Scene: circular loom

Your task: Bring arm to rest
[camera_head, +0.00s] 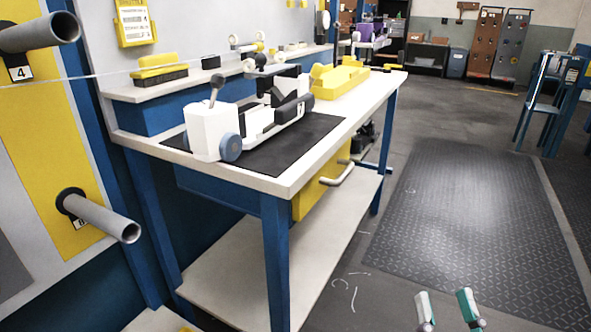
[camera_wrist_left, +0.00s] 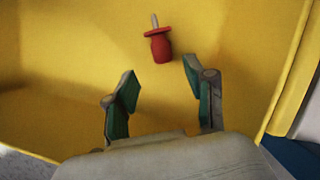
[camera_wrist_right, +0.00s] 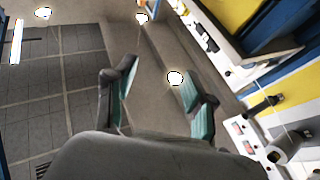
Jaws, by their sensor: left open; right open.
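My right gripper (camera_head: 447,306) shows at the bottom right of the head view, low over the floor, with its two fingers apart and nothing between them. It also shows in the right wrist view (camera_wrist_right: 156,88), open and empty. My left gripper (camera_wrist_left: 160,88) shows only in the left wrist view. Its fingers are apart and empty in front of a yellow surface (camera_wrist_left: 90,50). A red, flanged object with a short pin (camera_wrist_left: 160,46) is just beyond the fingertips and apart from them.
A white-topped workbench (camera_head: 379,93) with blue legs carries a white device (camera_head: 208,130) on a black mat (camera_head: 318,130). Two grey tubes (camera_head: 105,219) stick out from the wall panel at left. A ribbed floor mat (camera_head: 475,215) lies clear at right.

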